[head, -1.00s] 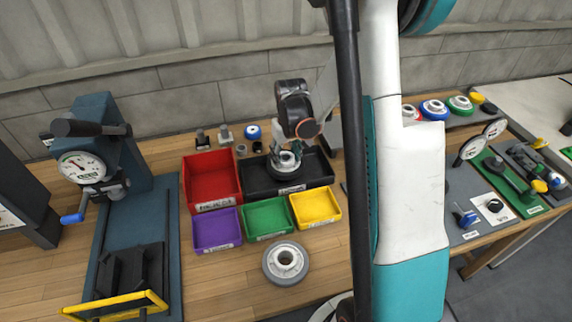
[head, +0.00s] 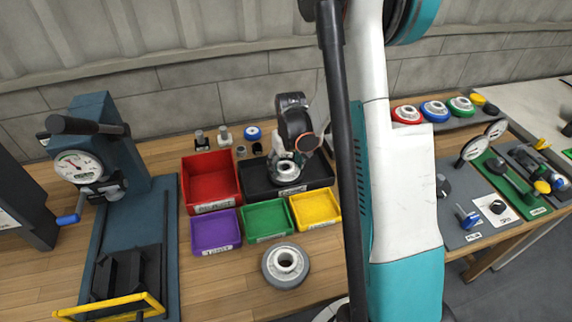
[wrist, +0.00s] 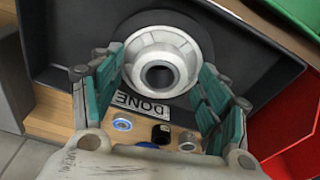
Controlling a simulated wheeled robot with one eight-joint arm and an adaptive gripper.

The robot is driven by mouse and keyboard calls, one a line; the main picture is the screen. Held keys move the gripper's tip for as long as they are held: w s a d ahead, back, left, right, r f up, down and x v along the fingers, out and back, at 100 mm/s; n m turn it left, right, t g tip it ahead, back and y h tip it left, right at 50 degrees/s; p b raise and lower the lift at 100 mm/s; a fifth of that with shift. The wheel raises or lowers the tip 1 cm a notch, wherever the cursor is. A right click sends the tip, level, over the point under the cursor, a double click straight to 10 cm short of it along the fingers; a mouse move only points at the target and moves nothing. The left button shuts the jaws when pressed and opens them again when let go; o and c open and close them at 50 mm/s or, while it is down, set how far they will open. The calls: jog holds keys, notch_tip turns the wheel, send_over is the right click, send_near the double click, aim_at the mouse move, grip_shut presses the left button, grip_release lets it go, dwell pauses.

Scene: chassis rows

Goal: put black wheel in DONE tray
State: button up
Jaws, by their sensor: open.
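The black wheel (wrist: 165,48), with a dark tyre and pale hub, lies in the black DONE tray (wrist: 60,32), hub facing my wrist camera. In the head view the wheel (head: 288,173) shows at the middle of the DONE tray (head: 256,181). My gripper (wrist: 160,75) is open, with its teal-padded fingers on either side of the hub. The pads look apart from the hub, though contact is hard to judge. In the head view my gripper (head: 290,158) is right over the wheel and partly hides it.
Red (head: 212,203), purple (head: 216,243), green (head: 266,232) and yellow (head: 316,222) trays adjoin the DONE tray. A grey wheel (head: 286,279) lies in front. A press (head: 98,160) stands left. Small parts stand behind the trays. Bare bench surrounds the grey wheel.

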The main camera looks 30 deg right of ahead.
jog(key=shift+r, duration=0.1)
notch_tip(320, 180, up, 12)
jog(key=s+p, duration=0.1)
jog(key=p, duration=0.2)
jog(key=shift+s+p, duration=0.25)
jog(key=shift+p, duration=0.15)
jog(key=shift+a, duration=0.1)
